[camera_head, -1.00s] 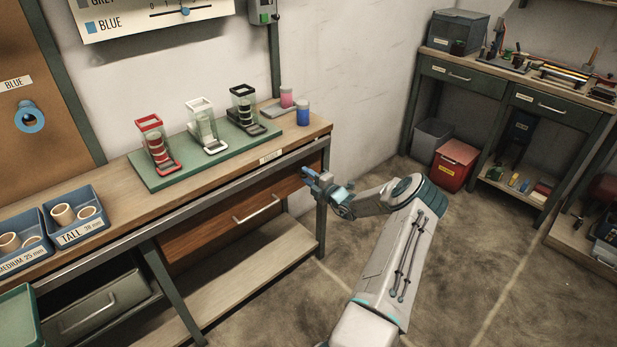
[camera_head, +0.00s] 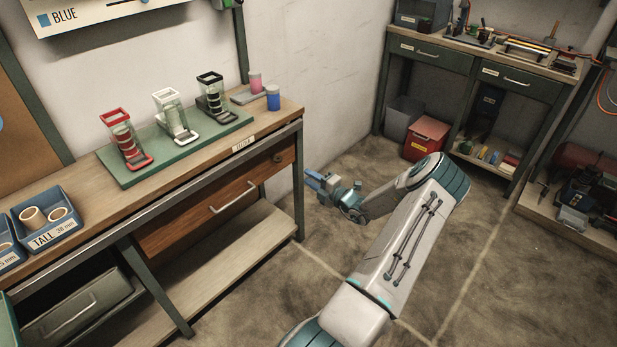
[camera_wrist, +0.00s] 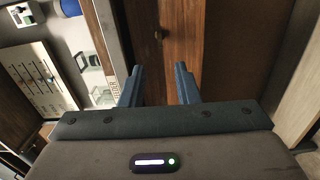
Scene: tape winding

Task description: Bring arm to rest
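My gripper (camera_head: 314,180) is at the right end of the workbench (camera_head: 200,172), apart from it, beside the bench's front leg in the head view. In the wrist view my gripper's two blue fingers (camera_wrist: 157,86) stand apart with nothing between them. Beyond them show the brown drawer front and the bench edge. My arm is bent, with its elbow out over the floor to the right.
On the bench, a green board (camera_head: 190,146) carries red, white and black tape holders. A blue pot (camera_head: 273,98) and a pink pot (camera_head: 255,82) stand near the right end. A red bin (camera_head: 426,138) is under the far bench. The floor (camera_head: 350,265) between is open.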

